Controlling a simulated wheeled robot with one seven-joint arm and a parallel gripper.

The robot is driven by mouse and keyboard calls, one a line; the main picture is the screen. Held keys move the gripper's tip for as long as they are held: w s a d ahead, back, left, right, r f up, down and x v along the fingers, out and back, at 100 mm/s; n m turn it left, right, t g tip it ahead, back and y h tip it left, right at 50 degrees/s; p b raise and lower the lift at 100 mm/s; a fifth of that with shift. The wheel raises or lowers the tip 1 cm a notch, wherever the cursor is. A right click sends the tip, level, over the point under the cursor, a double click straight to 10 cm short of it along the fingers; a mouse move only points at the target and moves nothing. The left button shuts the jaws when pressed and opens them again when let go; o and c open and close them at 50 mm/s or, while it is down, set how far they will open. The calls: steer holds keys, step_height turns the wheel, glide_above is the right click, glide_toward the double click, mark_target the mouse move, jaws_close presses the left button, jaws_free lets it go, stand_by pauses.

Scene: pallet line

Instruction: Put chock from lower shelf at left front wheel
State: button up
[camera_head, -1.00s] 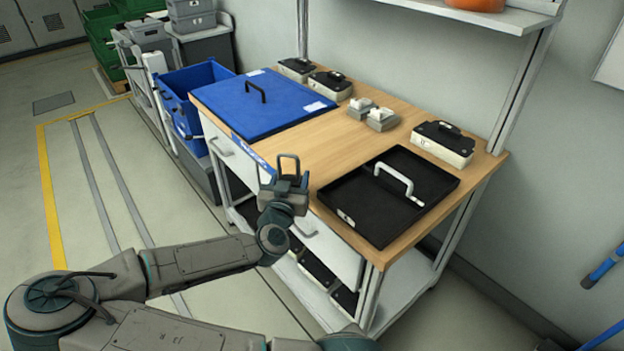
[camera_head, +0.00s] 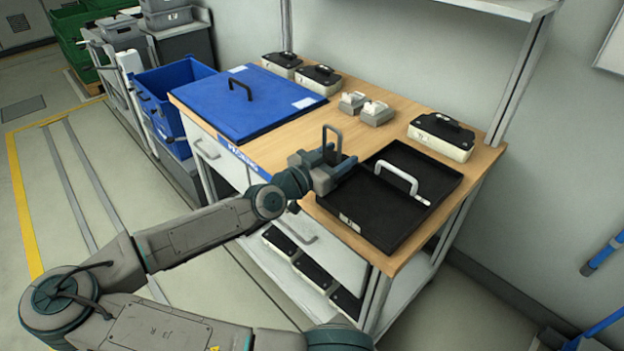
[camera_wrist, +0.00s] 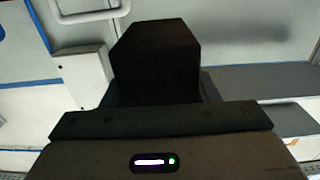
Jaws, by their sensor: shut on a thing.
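My gripper (camera_head: 325,172) is at the near edge of the wooden bench top, beside the black tray's left corner. It is shut on a dark block, which I take to be the chock. In the wrist view the dark block (camera_wrist: 155,60) stands up between the jaws, its far side hidden. In the head view the gripper mostly hides it; a thin dark loop (camera_head: 332,140) rises there, and I cannot tell whether it belongs to the block. The lower shelf (camera_head: 405,290) is partly visible under the bench. I see no wheel in either view.
The black tray (camera_head: 440,190) with a white handle lies on the bench top (camera_head: 310,130). A blue lid (camera_head: 250,100) and black-topped boxes (camera_head: 441,137) are also on it. Black-topped boxes (camera_head: 313,273) sit below the drawers.

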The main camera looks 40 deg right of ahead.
steer(key=w+a+f, duration=0.1)
steer(key=w, duration=0.1)
steer(key=w+a+f+b, duration=0.1)
steer(key=w+a+f, duration=0.1)
steer(key=shift+w+a+f, duration=0.2)
steer(key=shift+a, duration=0.05)
steer(key=shift+f+b, duration=0.5)
steer(key=shift+f, duration=1.45)
steer(key=shift+f, duration=0.1)
steer(key=o, duration=1.1)
